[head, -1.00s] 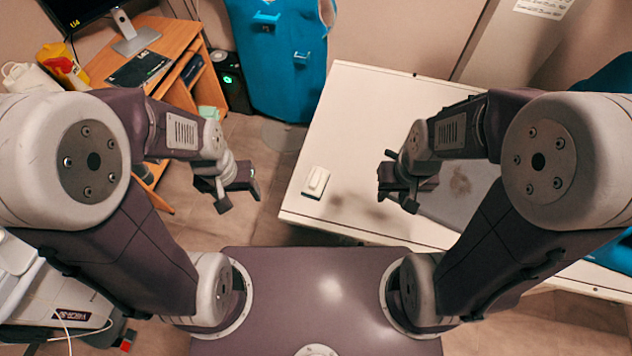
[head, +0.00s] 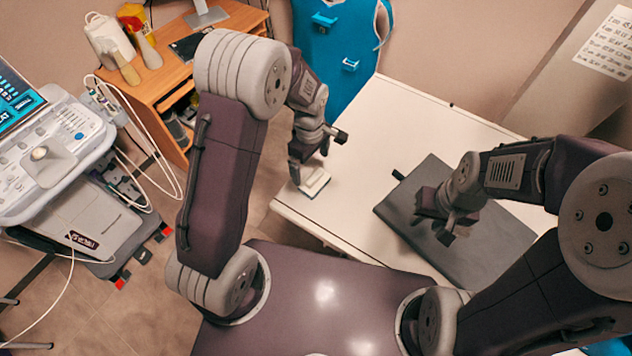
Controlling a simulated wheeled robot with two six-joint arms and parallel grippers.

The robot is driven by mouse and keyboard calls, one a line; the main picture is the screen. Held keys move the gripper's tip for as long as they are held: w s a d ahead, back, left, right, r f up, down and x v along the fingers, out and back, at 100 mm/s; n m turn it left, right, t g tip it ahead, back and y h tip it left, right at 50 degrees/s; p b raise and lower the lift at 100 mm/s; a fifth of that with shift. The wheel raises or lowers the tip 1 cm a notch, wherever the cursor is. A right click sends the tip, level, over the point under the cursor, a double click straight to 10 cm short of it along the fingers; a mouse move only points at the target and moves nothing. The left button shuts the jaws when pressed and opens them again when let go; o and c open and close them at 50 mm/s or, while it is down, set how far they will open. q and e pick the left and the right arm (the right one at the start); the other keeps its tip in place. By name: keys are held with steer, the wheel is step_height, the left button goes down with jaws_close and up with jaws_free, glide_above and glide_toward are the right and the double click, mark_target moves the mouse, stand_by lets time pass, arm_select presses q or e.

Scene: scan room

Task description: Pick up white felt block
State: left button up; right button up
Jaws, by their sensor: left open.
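The white felt block (head: 316,184) lies on the near left corner of the white table (head: 410,115) in the head view. It is pale with a darker side, and my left gripper partly covers it. My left gripper (head: 318,154) is open, with its fingers spread just above and over the far left side of the block. I cannot tell whether a finger touches it. My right gripper (head: 432,224) looks open and empty over the dark grey pad, away from the block.
A dark grey pad (head: 490,245) lies on the table to the right. A wooden desk (head: 165,85) stands at the back left, beside an ultrasound machine (head: 60,150). A blue apron (head: 345,50) hangs behind the table. The tabletop's middle is clear.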

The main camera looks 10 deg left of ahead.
mark_target(314, 175)
arm_select(q)
steer(key=f, duration=0.1)
steer(key=d+f, duration=0.1)
steer(key=f, duration=0.1)
steer(key=shift+w+d+f, duration=0.1)
steer(key=shift+f, duration=0.05)
steer(key=shift+d+f, duration=0.1)
steer(key=shift+d, duration=0.05)
steer(key=shift+f+p, duration=0.35)
steer(key=shift+p, duration=0.1)
steer(key=f, duration=0.4)
steer(key=shift+a+p, duration=0.3)
steer(key=shift+p, duration=0.1)
steer(key=shift+d+f, duration=0.2)
steer(key=shift+a, duration=0.1)
steer(key=c, duration=1.1)
arm_select(e)
steer(key=shift+d+r, duration=0.4)
steer(key=shift+r, duration=0.4)
